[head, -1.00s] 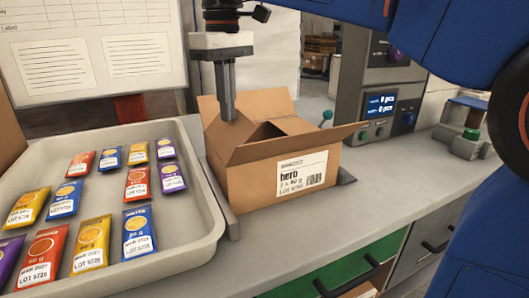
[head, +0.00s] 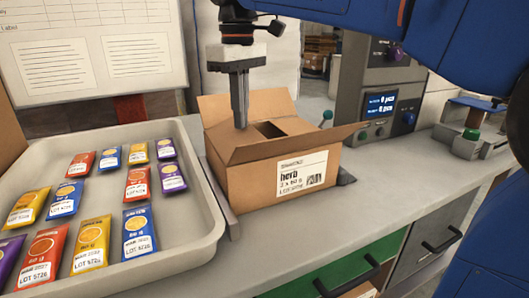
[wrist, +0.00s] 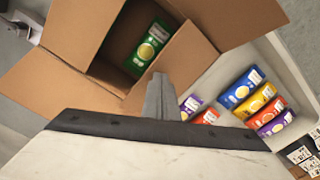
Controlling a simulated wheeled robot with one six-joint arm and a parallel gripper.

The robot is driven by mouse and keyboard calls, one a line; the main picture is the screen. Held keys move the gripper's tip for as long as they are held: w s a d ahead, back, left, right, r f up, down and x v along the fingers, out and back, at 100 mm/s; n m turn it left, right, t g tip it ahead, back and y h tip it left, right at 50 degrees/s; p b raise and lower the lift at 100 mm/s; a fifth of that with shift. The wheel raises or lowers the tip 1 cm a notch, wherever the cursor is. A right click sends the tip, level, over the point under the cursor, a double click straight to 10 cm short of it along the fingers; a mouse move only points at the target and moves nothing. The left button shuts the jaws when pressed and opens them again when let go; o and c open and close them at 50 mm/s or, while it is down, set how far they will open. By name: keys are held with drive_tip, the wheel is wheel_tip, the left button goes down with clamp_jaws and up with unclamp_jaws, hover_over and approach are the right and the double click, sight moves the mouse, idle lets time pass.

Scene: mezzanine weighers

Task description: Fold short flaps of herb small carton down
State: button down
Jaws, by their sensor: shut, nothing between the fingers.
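The herb carton (head: 262,186) is an open brown box with a white label, standing on the counter. Its back long flap (head: 262,104) stands up, and its front long flap (head: 318,138) slopes outward. The short flap on the tray side (wrist: 190,62) leans inward over the opening. The far short flap (wrist: 82,28) also lies inward, with a gap between them. Through the gap a green packet (wrist: 151,46) shows inside. My gripper (head: 240,126) is shut and empty, its tips down at the tray-side short flap; whether they touch it is unclear.
A grey tray (head: 190,262) with several coloured packets stands left, close to the carton. A weigher with a lit display (head: 381,104) stands behind right. A document board (head: 95,45) is behind the tray.

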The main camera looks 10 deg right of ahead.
drive_tip(key=shift+f, duration=0.1)
drive_tip(key=shift+w+d+f, duration=0.15)
drive_tip(key=shift+d+f, duration=0.45)
drive_tip(key=shift+f, duration=0.7)
wheel_tip(320, 180, up, 9)
drive_tip(key=shift+f, duration=0.15)
idle(0.4)
